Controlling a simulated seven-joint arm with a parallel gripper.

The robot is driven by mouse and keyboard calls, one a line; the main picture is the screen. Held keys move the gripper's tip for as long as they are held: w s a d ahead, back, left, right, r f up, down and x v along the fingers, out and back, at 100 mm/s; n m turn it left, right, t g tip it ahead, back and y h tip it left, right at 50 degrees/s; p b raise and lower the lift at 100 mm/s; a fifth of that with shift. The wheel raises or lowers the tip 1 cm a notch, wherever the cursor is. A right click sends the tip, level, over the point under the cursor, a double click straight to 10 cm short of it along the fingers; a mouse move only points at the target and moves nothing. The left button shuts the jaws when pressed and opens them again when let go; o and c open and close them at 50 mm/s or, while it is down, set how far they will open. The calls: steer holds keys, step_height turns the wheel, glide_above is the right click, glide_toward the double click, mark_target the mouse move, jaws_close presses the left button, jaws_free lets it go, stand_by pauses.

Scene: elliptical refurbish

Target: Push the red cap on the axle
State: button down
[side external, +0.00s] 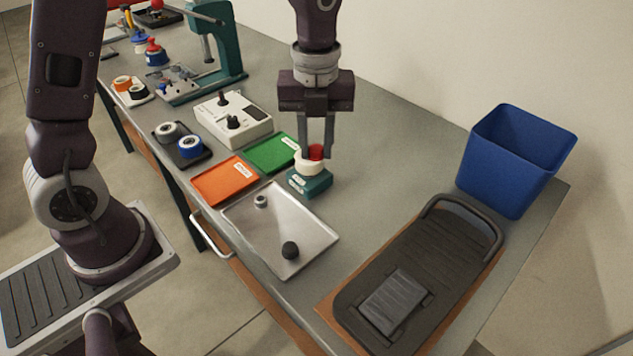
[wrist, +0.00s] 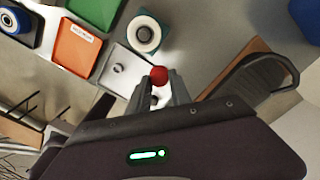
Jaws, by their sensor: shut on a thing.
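The red cap (side external: 316,152) is round and small. My gripper (side external: 317,155) points down and is shut on the cap; in the wrist view the red cap (wrist: 158,76) sits between the fingertips (wrist: 159,84). A white wheel (side external: 306,164) lies on a teal stand (side external: 310,183), close to the cap in the side view. In the wrist view the white wheel (wrist: 144,35) has a grey centre, and the cap appears just below it, not over that centre. The axle itself is not clearly visible. The height of the cap over the wheel cannot be told.
A metal tray (side external: 302,222) holds a black knob and a small grey part. An orange tray (side external: 222,181) and a green tray (side external: 266,154) lie beside it. A black step-like device (side external: 410,275) and a blue bin (side external: 512,165) stand to the right. Bare table lies behind the stand.

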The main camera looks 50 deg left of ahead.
steer(key=w+a+n, duration=0.1)
steer(key=w+a+r+n, duration=0.1)
steer(key=a, duration=0.1)
steer(key=w+a+r+n, duration=0.1)
steer(key=a, duration=0.1)
steer(key=shift+a+r+n, duration=0.1)
steer(key=shift+n, duration=0.3)
steer(key=shift+f, duration=2.85)
steer(key=shift+f, duration=0.6)
steer(key=c, duration=1.1)
jaws_free()
step_height(320, 180, up, 7)
steer(key=shift+r, duration=0.1)
